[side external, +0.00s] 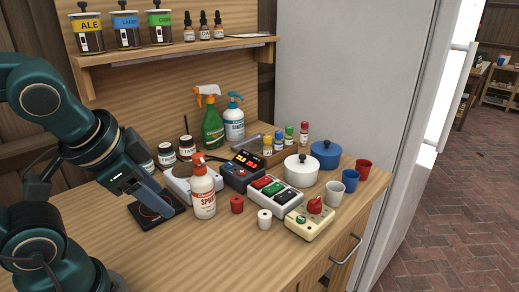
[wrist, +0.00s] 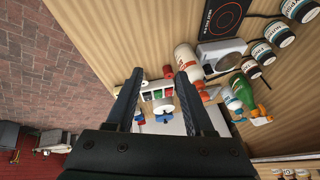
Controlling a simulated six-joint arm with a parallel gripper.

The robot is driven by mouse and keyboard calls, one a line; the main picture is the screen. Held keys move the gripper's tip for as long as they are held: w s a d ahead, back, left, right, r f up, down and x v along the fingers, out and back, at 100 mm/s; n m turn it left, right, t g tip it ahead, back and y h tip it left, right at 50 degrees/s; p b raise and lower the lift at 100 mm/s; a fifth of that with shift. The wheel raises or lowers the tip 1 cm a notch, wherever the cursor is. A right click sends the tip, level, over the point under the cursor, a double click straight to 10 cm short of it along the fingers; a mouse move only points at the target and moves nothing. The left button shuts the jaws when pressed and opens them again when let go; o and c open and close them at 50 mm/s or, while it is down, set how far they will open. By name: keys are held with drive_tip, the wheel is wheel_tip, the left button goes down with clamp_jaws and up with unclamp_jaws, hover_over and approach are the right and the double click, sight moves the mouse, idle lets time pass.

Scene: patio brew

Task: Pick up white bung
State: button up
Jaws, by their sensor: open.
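The white bung (side external: 264,219) stands upright on the wooden bench, near the front, in the side external view. The red bung (side external: 237,204) stands just behind and left of it. My gripper (side external: 166,208) is at the left over the black hot plate, well apart from the white bung, with the spray bottle and red bung between them. In the wrist view my gripper (wrist: 160,82) has its two fingers spread, with nothing held. The red bung (wrist: 168,71) shows there between the fingertips; I cannot make out the white bung clearly.
A white spray bottle (side external: 203,193) stands left of the red bung. A button box (side external: 276,190) and a cream box with a red knob (side external: 311,219) stand right of and behind the white bung. A white pot (side external: 301,171) is farther back. The front bench strip is clear.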

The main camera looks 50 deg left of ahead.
drive_tip(key=w+a+m+y, duration=0.1)
drive_tip(key=w+m+y, duration=0.1)
drive_tip(key=w+m, duration=0.1)
drive_tip(key=w+a+f+m+y, duration=0.1)
drive_tip(key=w+a+m+y, duration=0.1)
drive_tip(key=w+m, duration=0.2)
drive_tip(key=w+a+f+m+y, duration=0.1)
drive_tip(key=w+m+y, duration=0.2)
drive_tip(key=m, duration=0.3)
drive_tip(key=shift+w+a+f, duration=0.15)
drive_tip(key=shift+w+a, duration=0.2)
drive_tip(key=shift+w, duration=0.1)
drive_tip(key=m+t, duration=0.5)
drive_tip(key=m, duration=0.6)
hover_over(264, 223)
drive_tip(key=s, duration=0.2)
drive_tip(key=f, duration=0.8)
drive_tip(key=shift+d+f, duration=0.35)
drive_tip(key=shift+d, duration=0.05)
drive_tip(key=f, duration=0.1)
drive_tip(key=d+f+m, duration=0.1)
drive_tip(key=s+f, duration=0.1)
drive_tip(key=shift+s+d+m, duration=0.1)
drive_tip(key=shift+d+m, duration=0.2)
drive_tip(key=shift+s+d+f, duration=0.15)
drive_tip(key=shift+f, duration=0.25)
drive_tip(key=shift+h, duration=0.3)
drive_tip(key=shift+x, duration=2.35)
